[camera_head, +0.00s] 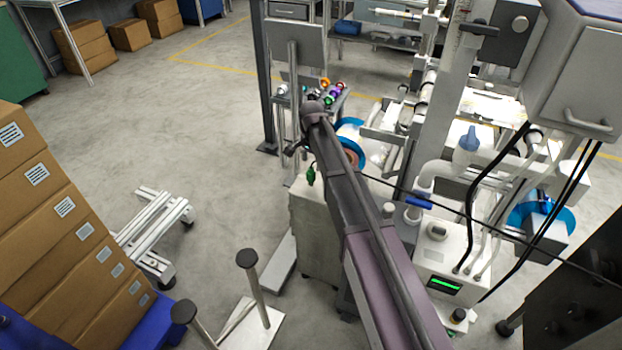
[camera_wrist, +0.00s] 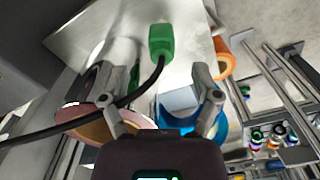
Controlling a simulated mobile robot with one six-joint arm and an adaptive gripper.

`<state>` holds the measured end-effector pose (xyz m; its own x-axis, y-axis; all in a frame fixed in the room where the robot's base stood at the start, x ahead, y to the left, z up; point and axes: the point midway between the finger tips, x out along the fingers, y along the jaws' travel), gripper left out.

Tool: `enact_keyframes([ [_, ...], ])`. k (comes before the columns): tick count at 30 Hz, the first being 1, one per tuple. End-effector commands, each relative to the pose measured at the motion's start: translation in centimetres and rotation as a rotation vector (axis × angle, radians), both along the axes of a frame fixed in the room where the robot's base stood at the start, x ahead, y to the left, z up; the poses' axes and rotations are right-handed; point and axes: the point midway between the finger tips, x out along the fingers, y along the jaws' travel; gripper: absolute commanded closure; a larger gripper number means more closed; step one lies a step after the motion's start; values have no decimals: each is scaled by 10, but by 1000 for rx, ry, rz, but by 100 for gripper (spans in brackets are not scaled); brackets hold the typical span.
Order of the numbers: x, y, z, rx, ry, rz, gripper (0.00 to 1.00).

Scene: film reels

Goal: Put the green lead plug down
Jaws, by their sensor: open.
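The green lead plug (camera_wrist: 161,42) shows in the wrist view against a shiny metal plate (camera_wrist: 90,30), with its black cable curving down and left. A green reflection shows beside it on the metal. My gripper (camera_wrist: 150,74) is open, its two fingers spread wide. The plug is beyond the fingertips and not gripped; the cable passes across the left finger. In the head view the plug (camera_head: 311,174) is a small green shape by the top of a pale cabinet (camera_head: 318,225). My arm hides most of the gripper there. I cannot tell whether the plug rests fully on the metal.
A blue reel (camera_wrist: 190,120) and an orange-rimmed reel (camera_wrist: 222,58) are close to the right finger. A pinkish reel (camera_wrist: 78,115) is by the left finger. Several coloured spools (camera_head: 328,92) stand behind.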

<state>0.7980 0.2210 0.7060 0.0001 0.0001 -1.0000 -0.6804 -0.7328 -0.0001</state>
Motion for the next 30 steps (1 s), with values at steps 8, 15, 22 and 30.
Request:
enact_keyframes([
  [8, 0, 2, -24, 0, 0, 0, 20],
  [15, 0, 2, -40, 0, 0, 0, 20],
  [22, 0, 2, -46, 0, 0, 0, 20],
  [30, 0, 2, -45, 0, 0, 0, 20],
])
